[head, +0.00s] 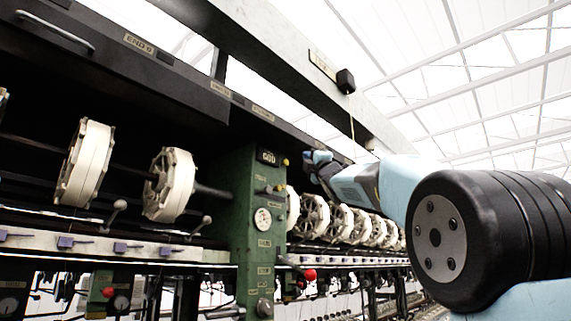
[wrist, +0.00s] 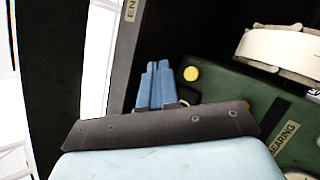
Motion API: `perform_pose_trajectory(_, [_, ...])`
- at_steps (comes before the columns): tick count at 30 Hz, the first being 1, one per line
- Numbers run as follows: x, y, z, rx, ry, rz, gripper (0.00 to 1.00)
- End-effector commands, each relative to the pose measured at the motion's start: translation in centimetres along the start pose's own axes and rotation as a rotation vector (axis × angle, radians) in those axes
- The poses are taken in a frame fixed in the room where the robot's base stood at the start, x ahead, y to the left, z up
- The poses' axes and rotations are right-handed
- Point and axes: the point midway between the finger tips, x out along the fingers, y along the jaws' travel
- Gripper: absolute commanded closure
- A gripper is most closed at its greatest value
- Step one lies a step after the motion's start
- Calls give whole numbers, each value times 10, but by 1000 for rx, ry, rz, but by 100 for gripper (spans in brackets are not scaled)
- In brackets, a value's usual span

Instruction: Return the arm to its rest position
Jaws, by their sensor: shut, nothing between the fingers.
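My gripper (wrist: 156,84) shows in the wrist view as two blue fingers side by side, shut with nothing between them. They point toward a dark recess of the machine, close beside a yellow button on the green housing. In the head view my gripper (head: 319,156) is at the end of my outstretched arm, near the top right of the green post. Whether it touches the machine cannot be told.
A dark beam (head: 130,60) runs above. A yellow button (wrist: 191,74) is beside my fingers. Open air lies at the upper right.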

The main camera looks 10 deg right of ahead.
Motion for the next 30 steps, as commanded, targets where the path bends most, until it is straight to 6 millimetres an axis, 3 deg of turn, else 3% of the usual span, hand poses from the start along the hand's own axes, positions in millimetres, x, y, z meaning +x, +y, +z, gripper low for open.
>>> perform_pose_trajectory(24, [0, 0, 0, 3, -2, -3, 100])
perform_pose_trajectory(28, [-12, -9, -4, 64, -30, -60, 100])
perform_pose_trajectory(30, [-29, -23, -8, 137, -70, -131, 100])
